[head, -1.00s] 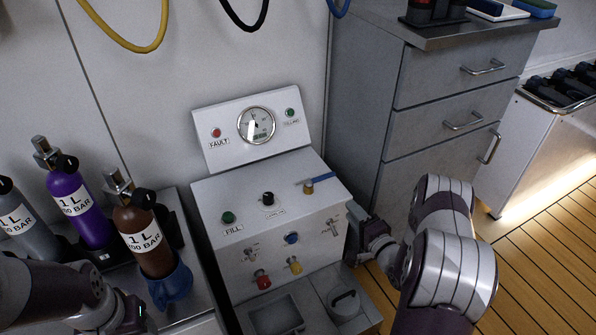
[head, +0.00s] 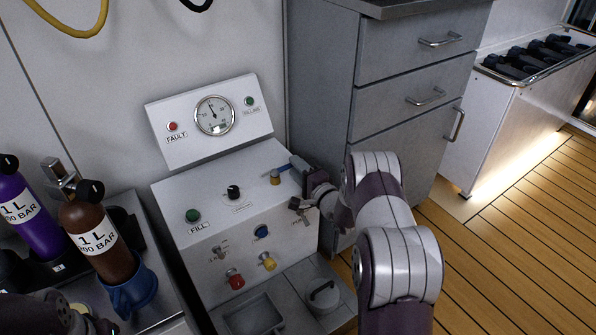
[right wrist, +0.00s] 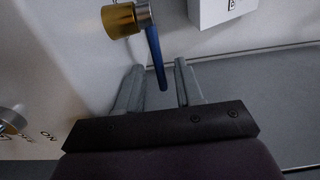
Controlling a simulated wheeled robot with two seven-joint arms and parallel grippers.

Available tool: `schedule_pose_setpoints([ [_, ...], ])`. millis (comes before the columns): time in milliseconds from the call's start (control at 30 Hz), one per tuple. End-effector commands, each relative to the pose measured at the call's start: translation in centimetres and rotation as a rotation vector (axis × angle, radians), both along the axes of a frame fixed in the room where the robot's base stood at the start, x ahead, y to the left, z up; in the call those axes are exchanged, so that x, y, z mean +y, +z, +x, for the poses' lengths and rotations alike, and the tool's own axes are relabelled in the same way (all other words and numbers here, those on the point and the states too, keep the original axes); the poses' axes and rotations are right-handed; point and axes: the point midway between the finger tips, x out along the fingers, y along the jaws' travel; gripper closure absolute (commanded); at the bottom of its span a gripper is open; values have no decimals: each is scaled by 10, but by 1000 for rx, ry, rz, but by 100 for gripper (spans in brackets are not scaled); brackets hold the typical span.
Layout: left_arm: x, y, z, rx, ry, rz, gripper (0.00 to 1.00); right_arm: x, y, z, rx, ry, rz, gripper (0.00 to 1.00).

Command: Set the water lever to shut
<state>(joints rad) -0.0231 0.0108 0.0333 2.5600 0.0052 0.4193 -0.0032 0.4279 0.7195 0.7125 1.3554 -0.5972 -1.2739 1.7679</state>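The water lever has a blue handle (head: 283,168) on a brass body (head: 275,178), on the panel's upper right top. The handle points right, toward my right gripper. The right wrist view shows the blue handle (right wrist: 155,58) hanging from the brass body (right wrist: 124,19). My right gripper (head: 298,166) is at the handle's free end. In the wrist view its two fingers (right wrist: 159,75) are apart, with the handle end between them and a gap to the right finger. My left gripper (head: 92,322) shows only partly at the lower left; its fingers are unclear.
The panel also carries a gauge (head: 214,115), a green FILL button (head: 193,215), a black knob (head: 233,191) and red (head: 235,279) and yellow (head: 267,261) knobs. A brown cylinder (head: 97,240) stands left. A grey drawer cabinet (head: 400,100) stands behind my right arm.

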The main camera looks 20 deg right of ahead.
Motion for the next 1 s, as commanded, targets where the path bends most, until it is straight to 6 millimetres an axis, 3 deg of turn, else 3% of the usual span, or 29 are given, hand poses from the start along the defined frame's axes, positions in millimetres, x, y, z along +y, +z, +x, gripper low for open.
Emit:
schedule_pose_setpoints([
  [33,0,0,0,0,0,0,40,0,0,0,0,0,0,64],
  [133,0,0,0,0,0,0,40,0,0,0,0,0,0,96],
  [167,0,0,0,0,0,0,40,0,0,0,0,0,0,100],
  [1000,0,0,0,0,0,0,40,0,-1,-1,1,0,0,100],
])
